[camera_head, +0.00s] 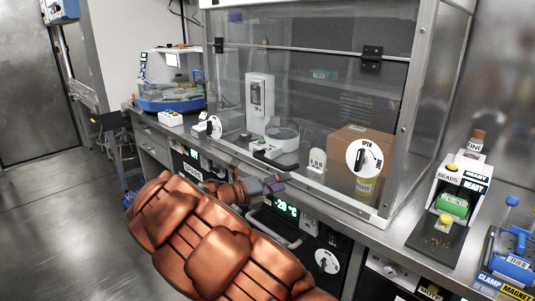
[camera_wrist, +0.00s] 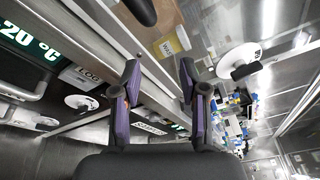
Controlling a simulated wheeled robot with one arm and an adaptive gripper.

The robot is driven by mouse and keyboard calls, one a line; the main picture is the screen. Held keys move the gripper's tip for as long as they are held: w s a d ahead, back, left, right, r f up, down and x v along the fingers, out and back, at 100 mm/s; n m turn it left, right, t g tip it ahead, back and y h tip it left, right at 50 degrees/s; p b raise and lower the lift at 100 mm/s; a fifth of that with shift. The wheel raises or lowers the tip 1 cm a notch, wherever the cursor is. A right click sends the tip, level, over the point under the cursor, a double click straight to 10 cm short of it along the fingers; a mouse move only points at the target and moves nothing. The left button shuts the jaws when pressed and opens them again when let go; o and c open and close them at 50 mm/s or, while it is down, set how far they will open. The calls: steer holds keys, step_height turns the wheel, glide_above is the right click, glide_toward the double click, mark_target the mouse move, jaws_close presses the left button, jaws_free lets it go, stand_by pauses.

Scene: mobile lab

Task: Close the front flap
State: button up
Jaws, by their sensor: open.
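The clear front flap (camera_head: 315,100) of the hood hangs below a metal bar with black hinges (camera_head: 371,58). A black handle (camera_head: 275,163) shows near its lower edge; part of a black handle also shows at the top of the wrist view (camera_wrist: 142,11). I cannot tell whether the flap's lower edge meets the sill. My gripper (camera_head: 274,186) is just below and in front of the handle, apart from it. In the wrist view my gripper (camera_wrist: 158,72) has its two purple fingers spread, with nothing between them.
A white dial marked OPEN (camera_head: 365,158) is at the hood's lower right. A cardboard box (camera_head: 345,148) stands inside the hood. A beads dispenser (camera_head: 452,205) and a blue clamp magnet device (camera_head: 508,260) stand to the right. The floor at left (camera_head: 60,220) is clear.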

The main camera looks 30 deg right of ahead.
mark_target(267, 161)
steer(key=w+a+n+t+h+p, duration=0.15)
steer(key=w+a+n+t, duration=0.3)
steer(key=w+n, duration=0.45)
steer(key=shift+w+x, duration=0.2)
steer(key=shift+x, duration=1.15)
steer(key=shift+w+x, duration=0.25)
steer(key=shift+x, duration=1.15)
steer(key=shift+w+x, duration=0.2)
steer(key=shift+x, duration=1.15)
steer(key=shift+a, duration=0.15)
jaws_close()
